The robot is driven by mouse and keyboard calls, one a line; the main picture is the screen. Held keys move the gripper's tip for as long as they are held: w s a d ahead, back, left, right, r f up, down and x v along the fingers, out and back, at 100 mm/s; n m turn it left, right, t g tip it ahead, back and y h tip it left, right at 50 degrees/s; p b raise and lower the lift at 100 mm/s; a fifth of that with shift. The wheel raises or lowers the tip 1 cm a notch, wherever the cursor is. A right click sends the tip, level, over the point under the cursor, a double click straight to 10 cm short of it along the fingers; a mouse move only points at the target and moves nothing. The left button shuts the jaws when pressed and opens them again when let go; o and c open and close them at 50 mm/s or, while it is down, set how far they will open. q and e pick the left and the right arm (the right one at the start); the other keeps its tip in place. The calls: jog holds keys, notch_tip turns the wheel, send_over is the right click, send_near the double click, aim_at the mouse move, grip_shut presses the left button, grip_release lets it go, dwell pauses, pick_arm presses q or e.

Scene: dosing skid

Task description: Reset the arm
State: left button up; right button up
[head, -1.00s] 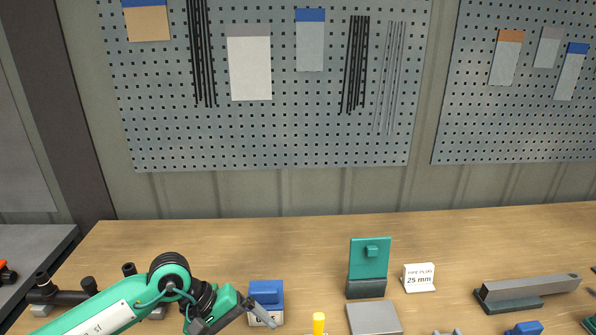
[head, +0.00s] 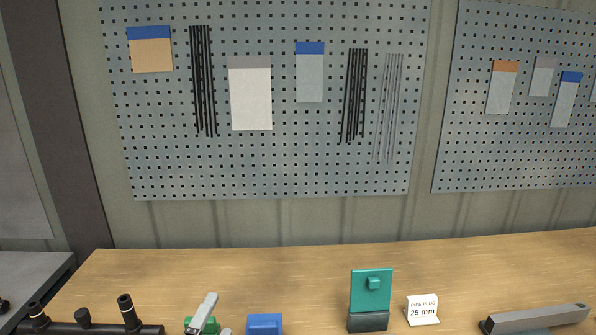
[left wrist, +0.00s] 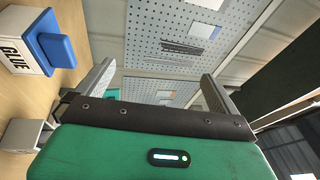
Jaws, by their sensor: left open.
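My left gripper (head: 205,318) shows at the bottom edge of the head view, pointing up, just left of a blue-topped box. In the left wrist view my left gripper (left wrist: 160,85) has its two fingers wide apart with nothing between them; the pegboard wall lies beyond. Most of my left arm is below the head view's edge. My right gripper is in neither view.
The blue-topped box (head: 265,324) stands on the wooden bench (head: 230,275); in the left wrist view it reads GLUE (left wrist: 28,45). A black pipe fitting (head: 85,322) lies left. A teal stand (head: 371,298), a "25 mm" sign (head: 422,309) and a grey bar tool (head: 538,318) are to the right.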

pick_arm(q)
jog(key=s+a+f+n+g+y, duration=0.1)
jog(key=s+a+f+n+g, duration=0.1)
jog(key=s+f+n, duration=0.1)
jog(key=s+a+f+n+g+y, duration=0.2)
jog(key=s+a+f+n+g, duration=0.1)
jog(key=f+n, duration=0.2)
jog(key=s+a+f+n+g+y, duration=0.2)
jog(key=s+f+n+g, duration=0.1)
jog(key=f, duration=0.5)
jog(key=shift+s+a+n, duration=0.1)
jog(key=shift+a+n, duration=0.05)
jog(key=shift+n, duration=0.55)
jog(key=s+f+n+g, duration=0.3)
jog(key=s+f+g, duration=0.1)
jog(key=s, duration=0.3)
jog(key=s+f+n+g, duration=0.3)
jog(key=s+f+g, duration=0.1)
jog(key=s, duration=0.3)
notch_tip(320, 180, down, 30)
jog(key=s+g, duration=0.1)
jog(key=s+a+f, duration=0.2)
jog(key=s+f, duration=0.7)
jog(key=f, duration=0.1)
jog(key=s+a+f+g, duration=0.1)
jog(key=s+f, duration=0.9)
jog(key=shift+s+a+f+m+h, duration=0.15)
jog(key=shift+s+a+m+h, duration=0.15)
jog(key=shift+a, duration=0.1)
